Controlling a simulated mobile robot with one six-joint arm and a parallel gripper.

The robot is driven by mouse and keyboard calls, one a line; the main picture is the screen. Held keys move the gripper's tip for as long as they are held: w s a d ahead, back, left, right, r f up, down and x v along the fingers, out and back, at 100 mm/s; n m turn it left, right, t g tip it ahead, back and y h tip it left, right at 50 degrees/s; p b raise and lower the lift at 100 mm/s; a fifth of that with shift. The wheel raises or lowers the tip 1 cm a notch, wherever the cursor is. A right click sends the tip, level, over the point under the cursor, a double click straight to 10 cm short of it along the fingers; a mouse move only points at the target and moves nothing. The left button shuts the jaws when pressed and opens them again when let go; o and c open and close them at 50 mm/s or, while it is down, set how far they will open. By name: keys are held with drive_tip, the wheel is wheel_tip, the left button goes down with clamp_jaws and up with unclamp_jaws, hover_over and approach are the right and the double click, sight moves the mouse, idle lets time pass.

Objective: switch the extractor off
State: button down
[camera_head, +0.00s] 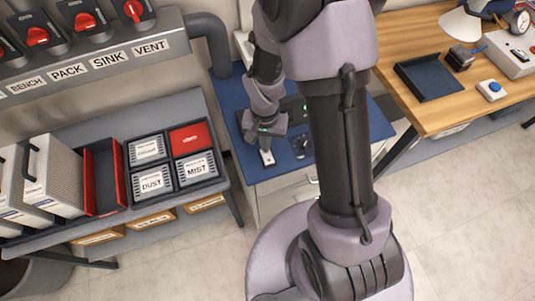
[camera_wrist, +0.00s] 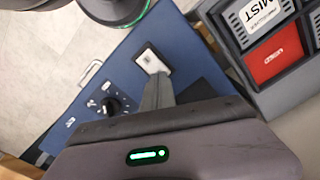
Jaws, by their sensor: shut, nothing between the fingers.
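The extractor appears to be the blue-topped unit (camera_head: 285,180) in the middle of the head view, beside the grey pipe. On its blue top is a black rotary knob (camera_head: 302,146), also seen in the wrist view (camera_wrist: 113,104). A small dark-framed rocker-like piece with a pale face (camera_wrist: 151,61) sits on the same top. My gripper (camera_wrist: 158,80) is shut and empty, its tip close to this piece's near edge; I cannot tell whether they touch. In the head view my gripper (camera_head: 267,149) points down at this spot. The knob is apart from the fingers.
A grey shelf at left holds a tray with DUST and MIST cartridges (camera_head: 153,186) and a red-edged bin (camera_head: 103,177). Red rotary switches (camera_head: 133,10) sit above the VENT and SINK labels. A wooden bench (camera_head: 430,110) stands at right. My arm covers part of the blue top.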

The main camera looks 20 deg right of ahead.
drive_tip(key=shift+f+b, duration=0.8)
drive_tip(key=shift+f, duration=0.1)
wheel_tip(320, 180, up, 7)
drive_tip(key=p, duration=0.5)
drive_tip(key=shift+r, duration=0.15)
idle(0.4)
